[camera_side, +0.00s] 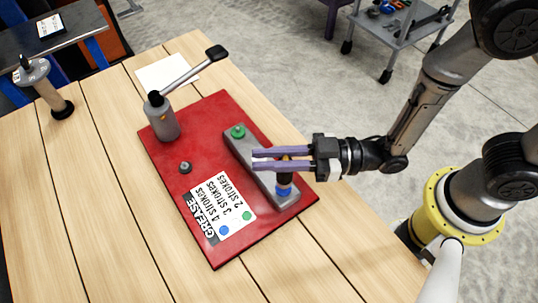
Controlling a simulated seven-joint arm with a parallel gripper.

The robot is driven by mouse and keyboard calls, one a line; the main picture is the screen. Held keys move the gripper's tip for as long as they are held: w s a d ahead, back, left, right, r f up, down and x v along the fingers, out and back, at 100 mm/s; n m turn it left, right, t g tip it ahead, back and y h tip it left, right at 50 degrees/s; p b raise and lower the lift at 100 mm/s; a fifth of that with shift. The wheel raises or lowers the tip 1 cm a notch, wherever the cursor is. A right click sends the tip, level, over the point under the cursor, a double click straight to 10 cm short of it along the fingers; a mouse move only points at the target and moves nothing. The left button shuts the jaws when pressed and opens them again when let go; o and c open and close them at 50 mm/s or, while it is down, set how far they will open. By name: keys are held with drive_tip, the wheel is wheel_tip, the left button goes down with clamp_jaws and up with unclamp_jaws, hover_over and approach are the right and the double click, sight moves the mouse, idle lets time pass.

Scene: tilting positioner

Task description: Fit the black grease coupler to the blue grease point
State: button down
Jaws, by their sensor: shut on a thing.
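My gripper (256,159), with two long purple fingers, reaches in from the right and is shut on the black grease coupler (285,178). The coupler's dark body shows below the fingers, with a brownish part between them. It looks upright. The blue grease point (283,190) is at the near end of a grey bar, directly below the coupler in the picture. I cannot tell whether the coupler is seated on it or just above it. The fingers hide part of the coupler.
The grey bar (258,167) also carries a green point (238,131). The red plate (170,185) holds a grease pump (162,120) with a raised lever, a small grey knob (185,167) and a stroke card (221,208). White paper (166,72) lies behind. The wooden table's left side is largely clear.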

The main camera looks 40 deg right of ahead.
drive_tip(key=shift+f, duration=1.2)
drive_tip(key=c, duration=0.7)
unclamp_jaws()
drive_tip(key=shift+c, duration=0.2)
drive_tip(key=shift+d, duration=0.1)
drive_tip(key=v, duration=1.1)
drive_tip(key=shift+s+d, duration=0.25)
drive_tip(key=shift+d, duration=0.1)
